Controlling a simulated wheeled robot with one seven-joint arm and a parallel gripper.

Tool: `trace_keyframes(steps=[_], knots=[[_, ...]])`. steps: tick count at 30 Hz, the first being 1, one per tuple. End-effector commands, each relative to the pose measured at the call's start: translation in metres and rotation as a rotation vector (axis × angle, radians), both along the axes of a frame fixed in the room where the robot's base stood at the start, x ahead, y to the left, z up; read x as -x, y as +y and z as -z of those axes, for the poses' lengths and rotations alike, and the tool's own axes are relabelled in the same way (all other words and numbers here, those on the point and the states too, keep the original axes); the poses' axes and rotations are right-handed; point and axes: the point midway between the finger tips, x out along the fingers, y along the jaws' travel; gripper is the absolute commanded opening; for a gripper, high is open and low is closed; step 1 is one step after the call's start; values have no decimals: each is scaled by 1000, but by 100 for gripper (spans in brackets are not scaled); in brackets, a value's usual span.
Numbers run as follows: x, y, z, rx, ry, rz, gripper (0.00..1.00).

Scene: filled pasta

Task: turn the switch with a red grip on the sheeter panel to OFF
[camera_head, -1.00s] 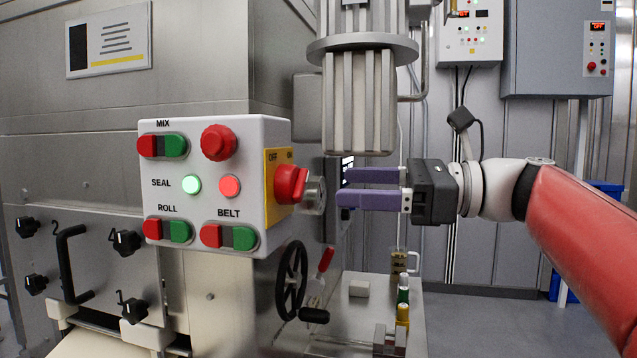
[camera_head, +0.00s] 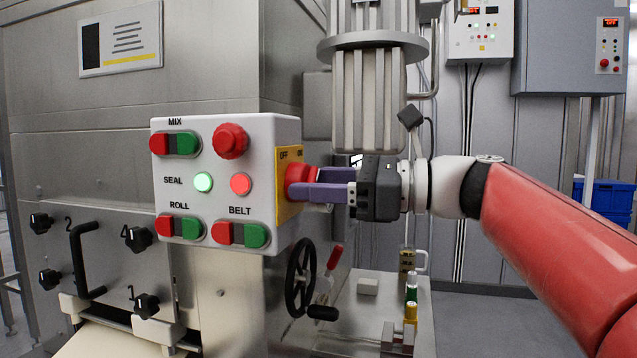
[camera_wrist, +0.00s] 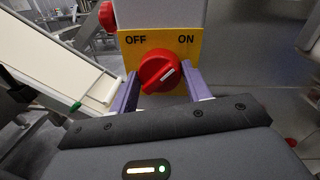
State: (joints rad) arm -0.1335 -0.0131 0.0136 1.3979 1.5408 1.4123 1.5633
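The switch's red grip (camera_wrist: 160,72) sits on a yellow plate (camera_wrist: 128,40) marked OFF at left and ON at right, in the wrist view. The white mark on the grip points up and right, towards ON. In the head view the yellow plate (camera_head: 287,207) is on the right side of the white panel (camera_head: 262,130), and the red grip (camera_head: 297,175) is partly hidden by a finger. My gripper (camera_wrist: 162,92) is open, its purple fingers on either side of the grip. Whether they touch it I cannot tell. It also shows in the head view (camera_head: 305,183).
The panel front carries a red mushroom button (camera_head: 230,141), a lit green lamp (camera_head: 203,182), a lit red lamp (camera_head: 240,184) and red-green button pairs. A ribbed metal column (camera_head: 368,100) stands close above my gripper. A black handwheel (camera_head: 300,277) is below the panel.

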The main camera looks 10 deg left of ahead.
Motion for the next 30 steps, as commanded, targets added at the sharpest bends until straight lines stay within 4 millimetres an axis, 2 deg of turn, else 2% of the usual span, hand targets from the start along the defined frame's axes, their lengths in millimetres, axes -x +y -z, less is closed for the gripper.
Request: trace_keyframes(steps=[1,4,5,17,30], knots=[[0,0,0,0,0,0,39],[0,0,0,0,0,0,26],[0,0,0,0,0,0,25],[0,0,0,7,-94,0,25],[0,0,0,37,-470,0,25]])
